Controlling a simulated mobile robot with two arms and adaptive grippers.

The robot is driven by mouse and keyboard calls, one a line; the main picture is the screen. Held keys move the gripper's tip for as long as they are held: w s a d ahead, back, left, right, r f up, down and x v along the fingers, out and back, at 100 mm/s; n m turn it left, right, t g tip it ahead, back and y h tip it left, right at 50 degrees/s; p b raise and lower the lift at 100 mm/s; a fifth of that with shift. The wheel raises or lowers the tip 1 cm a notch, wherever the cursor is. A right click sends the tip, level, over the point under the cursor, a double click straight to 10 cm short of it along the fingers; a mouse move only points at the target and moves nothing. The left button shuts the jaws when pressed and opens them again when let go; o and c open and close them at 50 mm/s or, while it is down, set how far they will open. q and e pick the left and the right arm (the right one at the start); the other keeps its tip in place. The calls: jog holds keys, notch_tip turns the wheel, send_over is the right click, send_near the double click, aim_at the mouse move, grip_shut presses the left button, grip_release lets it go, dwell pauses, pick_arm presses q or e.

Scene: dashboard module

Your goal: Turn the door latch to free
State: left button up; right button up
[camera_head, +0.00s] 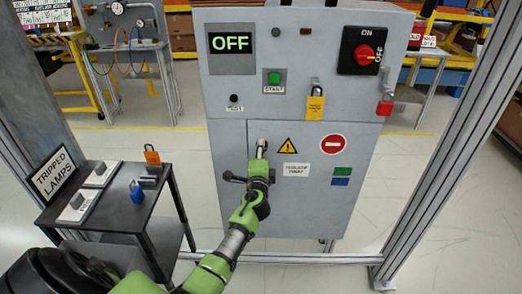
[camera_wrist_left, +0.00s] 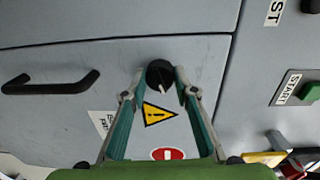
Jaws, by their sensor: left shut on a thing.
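The door latch (camera_wrist_left: 158,72) is a small round black knob with a white pointer mark, on the grey cabinet door (camera_head: 310,205). In the left wrist view the mark points down and slightly right. My left gripper (camera_wrist_left: 163,80) has its two fingers closed around the knob, one on each side. In the head view the same gripper (camera_head: 262,148) reaches the upper left of the door and mostly hides the latch. A black door handle (camera_wrist_left: 50,82) sits beside the latch in the left wrist view. My right gripper is not in view.
Above the door are a lit OFF display (camera_head: 231,42), a green START button (camera_head: 274,78), a red rotary switch (camera_head: 364,54) and a yellow padlock tag (camera_head: 315,108). Metal posts flank the cabinet.

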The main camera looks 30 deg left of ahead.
pick_arm(q)
jog(key=shift+a+r+m, duration=0.1)
jog(key=shift+r+m, duration=0.05)
jog(key=shift+m, duration=1.25)
jog(key=o, duration=1.1)
jog(key=shift+s+d, duration=0.2)
jog(key=v, duration=1.1)
jog(key=shift+s+d, duration=0.1)
jog(key=shift+s, duration=0.05)
